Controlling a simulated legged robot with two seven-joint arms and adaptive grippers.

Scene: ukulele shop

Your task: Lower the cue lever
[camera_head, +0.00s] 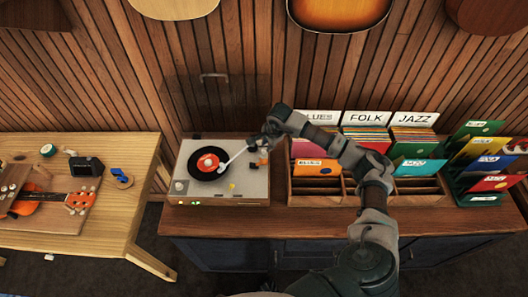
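The turntable (250,190) is a light grey box on the dark cabinet, with a black record (198,168) with a red-orange label on it. A white tonearm (236,157) reaches over the record's right side; its head is near the record. My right gripper (260,145) is at the turntable's back right corner, over the tonearm's base. It is small and dark here, so whether its fingers are open or shut is unclear. I cannot make out the cue lever; it may be hidden under the gripper. My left gripper is out of view.
Record crates (320,198) stand just right of the turntable, below my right arm. A green record rack (482,200) is farther right. A wooden workbench (90,232) with a ukulele (25,208) is at left. A raised clear lid seems to stand behind the turntable.

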